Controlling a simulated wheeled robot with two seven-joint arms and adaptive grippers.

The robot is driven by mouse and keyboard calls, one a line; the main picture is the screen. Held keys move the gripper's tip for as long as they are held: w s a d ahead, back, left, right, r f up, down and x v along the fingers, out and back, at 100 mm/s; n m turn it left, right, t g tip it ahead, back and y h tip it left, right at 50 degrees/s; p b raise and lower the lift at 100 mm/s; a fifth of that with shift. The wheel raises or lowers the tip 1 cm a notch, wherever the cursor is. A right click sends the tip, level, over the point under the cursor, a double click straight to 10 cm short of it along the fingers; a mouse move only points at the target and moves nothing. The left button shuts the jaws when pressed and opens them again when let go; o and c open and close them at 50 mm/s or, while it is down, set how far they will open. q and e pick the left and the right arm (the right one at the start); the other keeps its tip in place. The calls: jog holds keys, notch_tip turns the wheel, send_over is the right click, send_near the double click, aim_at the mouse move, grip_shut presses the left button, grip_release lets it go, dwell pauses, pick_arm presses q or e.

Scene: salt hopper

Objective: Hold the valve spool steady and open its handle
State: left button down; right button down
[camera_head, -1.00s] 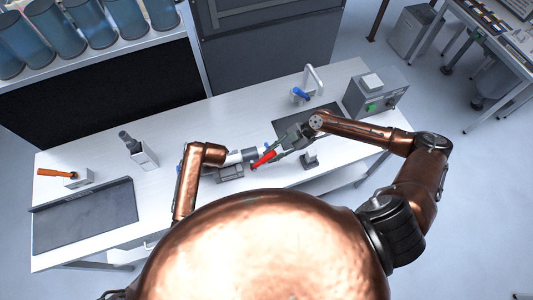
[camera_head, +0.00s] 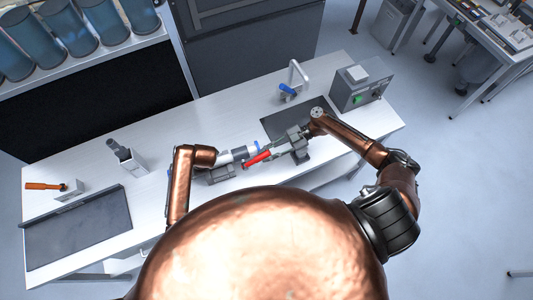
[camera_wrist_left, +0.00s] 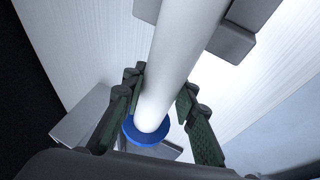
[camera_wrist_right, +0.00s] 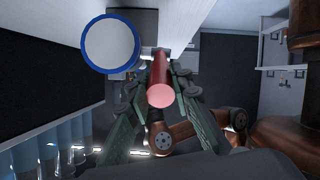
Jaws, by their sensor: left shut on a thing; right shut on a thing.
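The valve spool (camera_head: 238,154) is a white tube with blue end rings, lying near the front of the bench. In the left wrist view the spool (camera_wrist_left: 180,50) runs between the fingers of my left gripper (camera_wrist_left: 160,97), which is shut on it near a blue ring (camera_wrist_left: 147,134). The red handle (camera_head: 257,158) sticks out at the spool's right side. My right gripper (camera_head: 277,150) is shut on the handle. In the right wrist view the handle (camera_wrist_right: 160,75) lies between the fingers, beside the spool's white blue-rimmed end (camera_wrist_right: 110,43).
A grey support (camera_head: 221,174) stands by the spool. Behind are a faucet with a blue lever (camera_head: 288,89) and a control box with a green button (camera_head: 360,88). An orange-handled tool (camera_head: 43,186) and a dark tray (camera_head: 78,228) are at left. The bench middle is mostly clear.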

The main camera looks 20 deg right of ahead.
jog(key=shift+a+r, duration=0.1)
jog(key=c, duration=1.7)
grip_release()
jog(key=v, duration=1.2)
jog(key=shift+w, duration=0.1)
jog(key=shift+c, duration=0.6)
